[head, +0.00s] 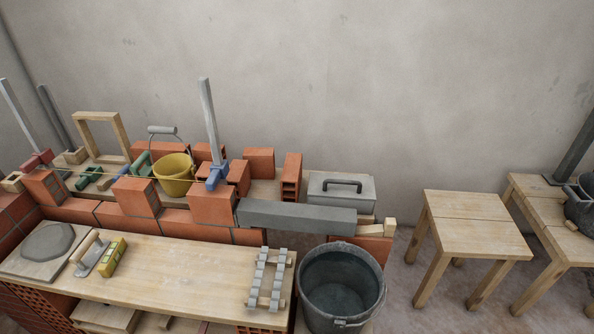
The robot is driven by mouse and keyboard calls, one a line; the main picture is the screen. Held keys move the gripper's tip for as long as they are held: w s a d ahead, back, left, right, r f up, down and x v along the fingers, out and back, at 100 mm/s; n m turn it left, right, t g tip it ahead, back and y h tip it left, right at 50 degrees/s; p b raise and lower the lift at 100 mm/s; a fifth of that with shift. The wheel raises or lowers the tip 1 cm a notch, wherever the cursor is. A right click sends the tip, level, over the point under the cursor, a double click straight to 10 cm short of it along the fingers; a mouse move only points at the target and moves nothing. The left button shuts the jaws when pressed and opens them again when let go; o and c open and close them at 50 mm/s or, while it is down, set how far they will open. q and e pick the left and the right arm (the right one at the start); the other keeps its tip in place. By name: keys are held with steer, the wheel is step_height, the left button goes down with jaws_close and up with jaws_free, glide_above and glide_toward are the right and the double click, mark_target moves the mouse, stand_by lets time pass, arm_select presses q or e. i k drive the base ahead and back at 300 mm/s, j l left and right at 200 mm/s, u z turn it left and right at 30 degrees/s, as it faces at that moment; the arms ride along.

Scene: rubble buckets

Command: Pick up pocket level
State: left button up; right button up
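A small yellow block with greenish windows, which looks like the pocket level (113,257), lies on the wooden bench board (185,275) at the lower left. It sits close beside a trowel-like tool (92,254) with a pale handle, on its right side. I cannot tell whether the two touch. Its top and front show, and nothing covers it. Neither of my grippers is in view.
A grey slab on a board (48,242) lies left of the tool. Grey blocks on wooden strips (266,278) lie at the board's right end, beside a dark bucket (341,287). Bricks (212,204) and a yellow bucket (174,175) stand behind. The board's middle is clear.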

mark_target(108, 265)
steer(key=u, duration=1.4)
steer(key=z, duration=1.4)
steer(key=u, duration=1.4)
steer(key=i+j+z, duration=0.1)
steer(key=z, duration=0.35)
steer(key=j+z, duration=0.25)
steer(key=z, duration=0.15)
steer(key=j+z, duration=0.25)
steer(key=z, duration=0.2)
steer(key=j+z, duration=0.25)
steer(key=z, duration=0.2)
steer(key=j+z, duration=0.2)
steer(key=z, duration=0.2)
